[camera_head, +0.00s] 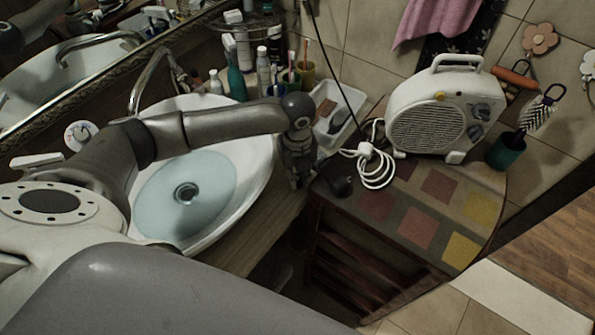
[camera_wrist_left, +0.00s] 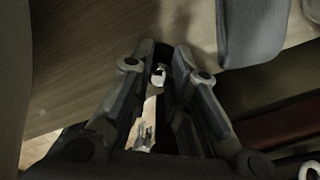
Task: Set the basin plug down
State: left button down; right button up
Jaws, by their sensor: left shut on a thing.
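My left gripper (camera_head: 298,172) points down over the wooden counter, to the right of the white basin (camera_head: 262,165). In the left wrist view its fingers (camera_wrist_left: 160,58) are close together. A small, partly shiny piece shows between them (camera_wrist_left: 158,76); I take it for the basin plug, but most of it is hidden by the fingers and dark. In the head view the plug cannot be made out in the gripper. The basin holds pale blue water, with a round metal drain (camera_head: 186,193) at its bottom. My right gripper is not in view.
A cabinet top with coloured squares (camera_head: 418,228) lies to the right, with a white fan heater (camera_head: 433,112), a coiled white cable (camera_head: 376,168) and a small dark object (camera_head: 341,186). Bottles and a white tray (camera_head: 335,128) stand behind. The wooden counter (camera_head: 262,232) has a bare strip.

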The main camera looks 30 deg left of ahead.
aim_at(298, 176)
pick_arm(q)
jog(key=shift+f, duration=0.1)
jog(key=c, duration=1.4)
grip_release()
notch_tip(298, 176, up, 12)
jog(key=shift+r+b, duration=0.15)
jog(key=shift+b, duration=0.9)
